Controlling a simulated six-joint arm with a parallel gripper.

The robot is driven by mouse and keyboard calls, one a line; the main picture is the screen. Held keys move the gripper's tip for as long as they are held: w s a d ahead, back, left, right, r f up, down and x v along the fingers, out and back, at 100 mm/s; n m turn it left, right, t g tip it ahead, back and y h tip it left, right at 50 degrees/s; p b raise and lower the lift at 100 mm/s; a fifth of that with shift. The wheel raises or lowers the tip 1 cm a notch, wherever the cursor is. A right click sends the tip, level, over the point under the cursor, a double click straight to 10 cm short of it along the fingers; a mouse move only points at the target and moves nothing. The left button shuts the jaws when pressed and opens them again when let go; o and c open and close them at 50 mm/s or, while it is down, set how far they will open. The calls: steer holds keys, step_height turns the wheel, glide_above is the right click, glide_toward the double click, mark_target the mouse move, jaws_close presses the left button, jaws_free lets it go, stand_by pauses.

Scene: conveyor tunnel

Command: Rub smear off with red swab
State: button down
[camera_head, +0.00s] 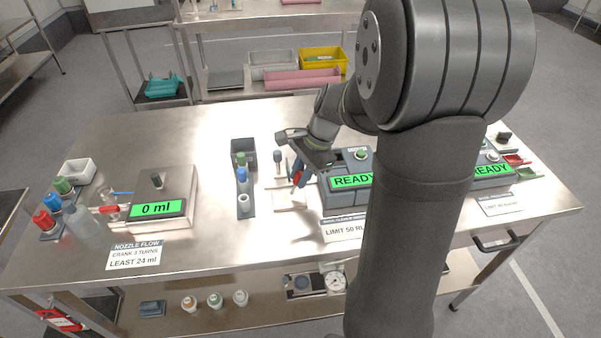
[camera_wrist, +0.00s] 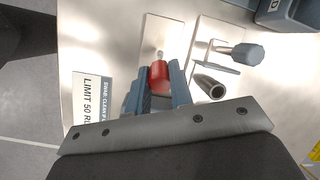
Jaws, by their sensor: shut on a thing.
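My gripper (camera_wrist: 160,82) is shut on the red swab (camera_wrist: 159,75), whose red handle shows between the two blue-grey fingers in the wrist view. The swab's pale tip points at a light plate (camera_wrist: 178,36) on the table. I cannot tell whether the tip touches it. In the head view my gripper (camera_head: 301,172) is low over the table, with the red swab (camera_head: 297,179) just above the pale plate (camera_head: 290,203). I cannot make out a smear in either view.
A grey-handled tool (camera_wrist: 240,52) and a dark open tube (camera_wrist: 210,88) stand close to the right of my gripper in the wrist view. A device with a green READY screen (camera_head: 352,181) is close on the right in the head view.

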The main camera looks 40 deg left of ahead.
steer(key=shift+f, duration=0.9)
stand_by(0.3)
steer(key=shift+s+a, duration=1.4)
steer(key=shift+s, duration=0.05)
steer(key=shift+w+d+f, duration=0.15)
steer(key=shift+w+d, duration=1.3)
steer(key=shift+r, duration=3.1)
steer(key=shift+r, duration=1.5)
